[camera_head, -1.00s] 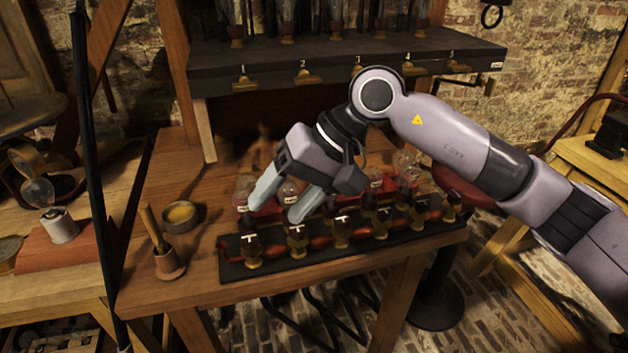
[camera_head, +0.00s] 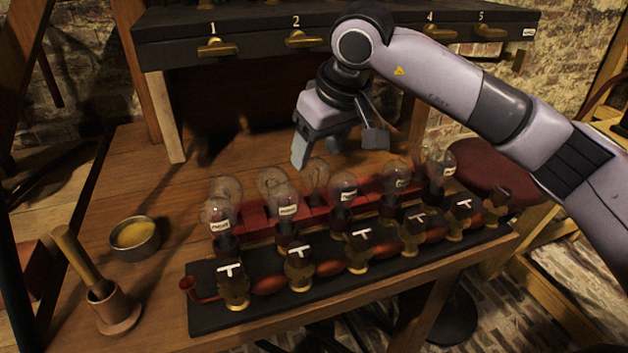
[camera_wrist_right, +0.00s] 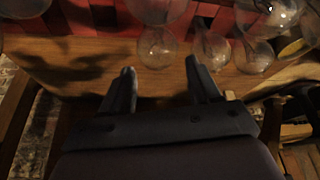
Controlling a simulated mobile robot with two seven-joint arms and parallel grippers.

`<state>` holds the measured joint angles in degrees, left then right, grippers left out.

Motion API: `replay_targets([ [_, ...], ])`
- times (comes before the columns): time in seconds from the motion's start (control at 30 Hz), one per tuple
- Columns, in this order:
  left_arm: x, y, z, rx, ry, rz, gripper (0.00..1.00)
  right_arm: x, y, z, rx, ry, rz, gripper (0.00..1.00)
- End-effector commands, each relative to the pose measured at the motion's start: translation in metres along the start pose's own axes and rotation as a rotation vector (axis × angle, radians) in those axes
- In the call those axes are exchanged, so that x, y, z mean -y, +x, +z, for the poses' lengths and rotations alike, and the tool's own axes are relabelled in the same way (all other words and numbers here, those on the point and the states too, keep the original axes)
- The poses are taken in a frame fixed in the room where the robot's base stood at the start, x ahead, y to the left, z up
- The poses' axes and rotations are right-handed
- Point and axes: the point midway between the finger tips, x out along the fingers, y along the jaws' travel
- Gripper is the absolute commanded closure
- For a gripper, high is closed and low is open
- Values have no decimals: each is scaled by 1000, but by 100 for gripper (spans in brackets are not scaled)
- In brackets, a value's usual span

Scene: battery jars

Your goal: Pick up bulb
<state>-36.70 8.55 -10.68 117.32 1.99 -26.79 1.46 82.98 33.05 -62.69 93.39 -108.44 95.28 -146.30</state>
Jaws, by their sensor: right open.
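Several clear glass bulbs stand in a row in the head view. Some, like the left labelled bulb (camera_head: 219,215), carry white tags and sit on dark sockets. Others, like an unlabelled bulb (camera_head: 316,174), stand behind, by a red rack (camera_head: 262,226). My right gripper (camera_head: 318,150) is open and empty, above and behind the rear bulbs, with its fingers pointing down. In the right wrist view its fingertips (camera_wrist_right: 160,68) are apart, with a bulb (camera_wrist_right: 157,47) and another bulb (camera_wrist_right: 210,48) just beyond them. My left gripper is not in view.
A black base (camera_head: 205,318) with T-marked valves and a red pipe runs along the table's front. A mortar and pestle (camera_head: 110,310) and a bowl of yellow powder (camera_head: 135,237) stand at left. A black numbered shelf (camera_head: 180,24) overhangs the back. The table's left side has free room.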

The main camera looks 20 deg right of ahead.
Motion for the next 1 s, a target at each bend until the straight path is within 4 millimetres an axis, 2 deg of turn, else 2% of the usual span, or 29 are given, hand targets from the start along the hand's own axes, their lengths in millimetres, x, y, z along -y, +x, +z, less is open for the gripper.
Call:
replay_targets([
  [0.2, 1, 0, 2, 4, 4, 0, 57, -1, 34, 2, 3, 2, -2, 38],
  [0.3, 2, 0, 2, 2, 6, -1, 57, -1, 44, 1, 1, 0, -2, 38],
  [0.57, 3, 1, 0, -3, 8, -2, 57, -1, 47, 1, 0, 1, -1, 38],
  [0.6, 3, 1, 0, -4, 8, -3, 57, -1, 47, 1, 0, 1, -1, 45],
  [0.67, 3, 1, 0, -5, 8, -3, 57, -1, 47, 1, 0, 1, -1, 64],
  [0.7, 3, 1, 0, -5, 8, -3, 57, -1, 47, 1, 0, 1, -1, 77],
  [0.73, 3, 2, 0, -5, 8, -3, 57, -1, 47, 1, 0, 1, -1, 80],
  [1.0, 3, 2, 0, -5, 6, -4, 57, -1, 47, 1, -1, 1, -1, 80],
])
